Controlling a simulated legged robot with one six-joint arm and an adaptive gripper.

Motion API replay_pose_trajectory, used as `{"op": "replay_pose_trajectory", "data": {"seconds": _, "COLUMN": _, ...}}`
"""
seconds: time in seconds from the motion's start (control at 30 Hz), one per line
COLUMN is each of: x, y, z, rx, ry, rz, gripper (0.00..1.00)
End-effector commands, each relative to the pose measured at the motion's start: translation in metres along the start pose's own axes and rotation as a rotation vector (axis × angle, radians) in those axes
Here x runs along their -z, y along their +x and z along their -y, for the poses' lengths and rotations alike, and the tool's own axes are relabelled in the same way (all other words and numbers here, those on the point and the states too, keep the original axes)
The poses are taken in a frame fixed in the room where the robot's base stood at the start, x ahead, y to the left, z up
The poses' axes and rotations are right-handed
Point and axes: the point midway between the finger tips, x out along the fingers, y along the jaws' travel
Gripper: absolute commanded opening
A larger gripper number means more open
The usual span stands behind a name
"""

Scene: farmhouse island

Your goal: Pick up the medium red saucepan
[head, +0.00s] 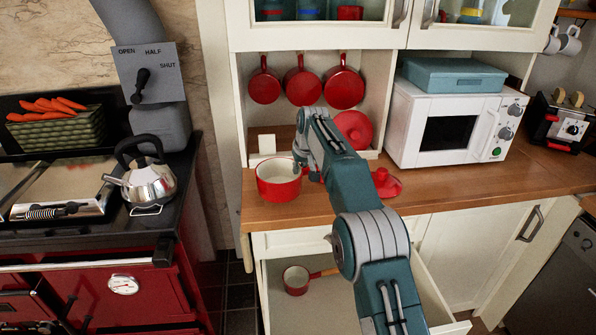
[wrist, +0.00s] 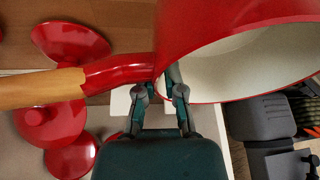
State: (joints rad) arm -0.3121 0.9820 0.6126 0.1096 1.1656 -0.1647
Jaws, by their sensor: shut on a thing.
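The medium red saucepan (head: 278,184) has a cream inside and is at the left end of the wooden counter in the head view. Whether it rests on the wood or is just above it, I cannot tell. In the wrist view its red body (wrist: 200,30) fills the upper right, and its red handle socket and wooden handle (wrist: 40,88) reach left. My gripper (wrist: 166,78) is shut on the saucepan's wall at the rim, beside the handle socket. In the head view my gripper (head: 299,165) is at the pan's right rim; my arm hides the handle there.
Red lids (head: 354,128) lean and lie right of the pan. Several round red pieces (head: 303,82) hang behind. An open drawer below holds a smaller red pan (head: 296,281). A white microwave (head: 445,125) stands right; a kettle (head: 148,180) sits on the stove left.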

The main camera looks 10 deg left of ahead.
Motion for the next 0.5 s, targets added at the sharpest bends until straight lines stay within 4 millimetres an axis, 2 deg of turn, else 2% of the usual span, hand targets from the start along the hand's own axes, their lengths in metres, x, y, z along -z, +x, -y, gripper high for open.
{"op": "replay_pose_trajectory", "data": {"seconds": 0.17, "x": -0.006, "y": -0.026, "z": 0.003, "rx": 0.0, "ry": 0.0, "rz": -0.005, "gripper": 0.0}}
{"op": "replay_pose_trajectory", "data": {"seconds": 0.33, "x": -0.017, "y": -0.061, "z": 0.007, "rx": 0.0, "ry": 0.0, "rz": -0.007, "gripper": 0.0}}
{"op": "replay_pose_trajectory", "data": {"seconds": 0.5, "x": -0.037, "y": -0.078, "z": 0.011, "rx": 0.0, "ry": 0.001, "rz": -0.003, "gripper": 0.0}}
